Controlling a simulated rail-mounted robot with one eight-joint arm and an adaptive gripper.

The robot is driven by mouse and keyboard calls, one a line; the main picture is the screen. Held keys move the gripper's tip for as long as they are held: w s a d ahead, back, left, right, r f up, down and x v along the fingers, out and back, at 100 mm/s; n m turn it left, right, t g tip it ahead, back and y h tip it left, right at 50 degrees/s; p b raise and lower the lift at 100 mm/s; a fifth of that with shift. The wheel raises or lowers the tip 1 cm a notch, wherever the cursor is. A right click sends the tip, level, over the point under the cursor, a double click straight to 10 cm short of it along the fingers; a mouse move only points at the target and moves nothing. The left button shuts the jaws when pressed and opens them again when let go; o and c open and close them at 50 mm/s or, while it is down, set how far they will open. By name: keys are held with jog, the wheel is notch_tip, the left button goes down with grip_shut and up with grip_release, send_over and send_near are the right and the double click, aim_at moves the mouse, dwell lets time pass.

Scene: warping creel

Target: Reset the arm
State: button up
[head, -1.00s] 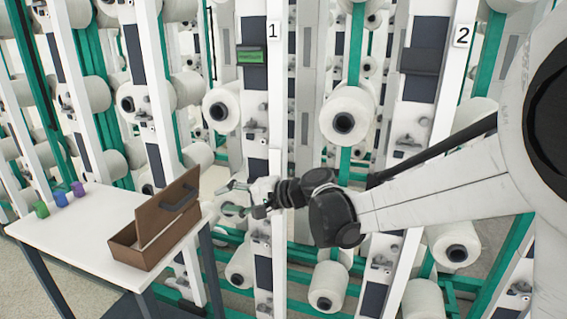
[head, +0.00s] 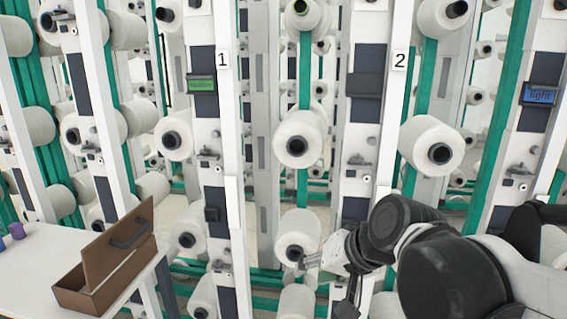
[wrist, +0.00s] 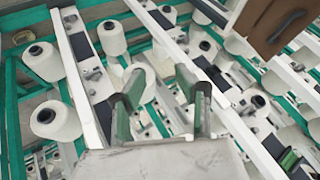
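My gripper (head: 308,262) is in front of the creel in the head view, low between the posts marked 1 and 2. It appears close to a white yarn bobbin (head: 297,236), but I cannot tell whether they touch. In the wrist view my gripper (wrist: 160,95) has its two green-padded fingers apart with nothing between them. My arm comes in from the lower right of the head view.
A white table (head: 30,270) at the lower left holds an open brown box (head: 95,290) with its lid tilted up. The box's lid also shows in the wrist view (wrist: 270,22). Creel posts and several bobbins fill the background. A blue display (head: 540,94) is at right.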

jog(key=s+d+f+h, duration=0.2)
jog(key=s+d, duration=0.3)
jog(key=d, duration=0.2)
jog(key=s+d+f+t+h, duration=0.1)
jog(key=s+d+h, duration=0.2)
jog(key=s+d, duration=0.2)
jog(key=shift+s+d+f+n, duration=0.15)
jog(key=shift+d+f+n, duration=0.2)
jog(key=shift+d, duration=0.75)
